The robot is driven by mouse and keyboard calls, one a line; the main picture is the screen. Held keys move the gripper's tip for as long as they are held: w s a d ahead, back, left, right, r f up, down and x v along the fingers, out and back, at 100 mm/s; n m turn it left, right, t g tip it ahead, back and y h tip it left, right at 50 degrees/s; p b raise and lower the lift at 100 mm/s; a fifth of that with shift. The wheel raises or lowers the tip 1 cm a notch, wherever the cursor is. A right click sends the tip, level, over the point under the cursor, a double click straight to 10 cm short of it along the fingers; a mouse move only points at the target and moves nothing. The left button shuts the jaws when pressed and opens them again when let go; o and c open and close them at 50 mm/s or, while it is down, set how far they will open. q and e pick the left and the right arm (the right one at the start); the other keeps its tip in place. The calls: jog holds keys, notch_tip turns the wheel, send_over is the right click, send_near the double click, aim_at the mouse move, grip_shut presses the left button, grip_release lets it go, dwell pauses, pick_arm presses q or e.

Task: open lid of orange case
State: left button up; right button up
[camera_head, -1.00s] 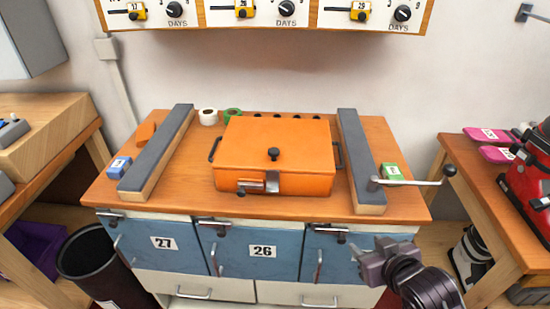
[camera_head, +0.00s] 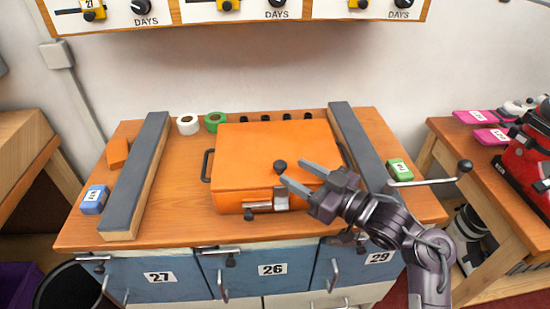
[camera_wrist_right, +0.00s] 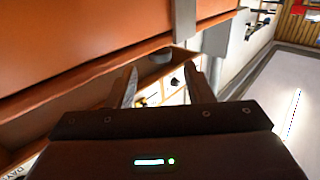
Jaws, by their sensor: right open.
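The orange case (camera_head: 245,160) sits on the wooden bench top with its lid down. A black knob (camera_head: 280,167) stands on the lid, and a metal latch (camera_head: 280,198) is on its front face. My right gripper (camera_head: 294,174) is open and empty, its fingers pointing left over the front right part of the case, close to the knob. In the right wrist view the two fingers (camera_wrist_right: 160,88) are apart, with a dark round piece between and beyond them and the orange case surface at upper left. My left gripper is not in view.
Grey-topped bars flank the case, the left bar (camera_head: 140,175) and the right bar (camera_head: 355,145). A crank handle (camera_head: 430,182) sticks out at the right. A blue box (camera_head: 94,199), a green box (camera_head: 398,170) and tape rolls (camera_head: 188,124) lie on the bench.

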aim_at(280, 163)
jog(key=x, duration=0.4)
jog(key=shift+w+a, duration=0.1)
jog(key=shift+a, duration=0.05)
jog(key=shift+w+a, duration=0.4)
jog(key=shift+w, duration=0.05)
jog(key=c, duration=0.9)
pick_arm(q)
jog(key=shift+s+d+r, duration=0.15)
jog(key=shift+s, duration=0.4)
pick_arm(e)
grip_shut()
